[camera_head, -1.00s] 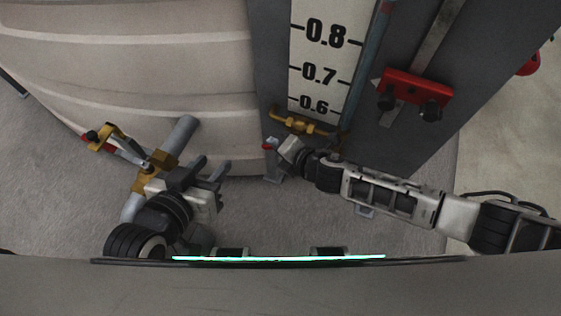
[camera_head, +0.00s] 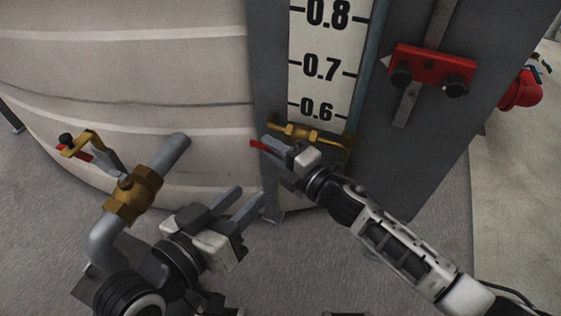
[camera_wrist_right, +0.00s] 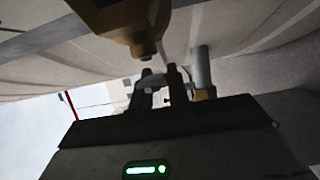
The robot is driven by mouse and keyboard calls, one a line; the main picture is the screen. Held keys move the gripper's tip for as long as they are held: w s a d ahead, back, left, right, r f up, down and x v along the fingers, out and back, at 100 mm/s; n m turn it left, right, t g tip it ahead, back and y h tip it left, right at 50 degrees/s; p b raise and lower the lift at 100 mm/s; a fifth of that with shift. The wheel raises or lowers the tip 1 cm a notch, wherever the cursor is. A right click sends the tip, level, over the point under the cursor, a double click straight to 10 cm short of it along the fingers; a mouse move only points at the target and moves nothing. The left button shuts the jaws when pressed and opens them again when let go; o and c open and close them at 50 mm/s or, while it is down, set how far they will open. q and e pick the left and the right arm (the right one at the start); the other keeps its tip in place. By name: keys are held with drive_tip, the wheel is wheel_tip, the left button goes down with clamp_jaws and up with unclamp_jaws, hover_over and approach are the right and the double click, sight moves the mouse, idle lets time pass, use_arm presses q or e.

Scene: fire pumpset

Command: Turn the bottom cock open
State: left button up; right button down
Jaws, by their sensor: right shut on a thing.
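The bottom cock is a brass fitting (camera_head: 300,132) at the foot of the level gauge, just under the 0.6 mark. It also shows close up at the top of the right wrist view (camera_wrist_right: 125,22). A red-tipped lever (camera_head: 257,144) shows just left of my right gripper's fingertips. My right gripper (camera_head: 277,152) is at the cock, shut on its lever; the exact grip is partly hidden. My left gripper (camera_head: 243,203) is open and empty, below and left of the cock, with its fingers pointing up and right.
A brass valve (camera_head: 132,196) with a yellow-and-red handle (camera_head: 78,146) sits on a grey pipe (camera_head: 172,156) at the left, close to my left gripper. The pale tank (camera_head: 120,70) stands behind. A red clamp (camera_head: 432,70) is on the grey panel at right. Grey floor lies below.

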use_arm(q)
drive_tip(key=shift+d+r, duration=0.1)
idle(0.3)
use_arm(e)
drive_tip(key=c, duration=1.3)
unclamp_jaws()
drive_tip(key=shift+c, duration=0.2)
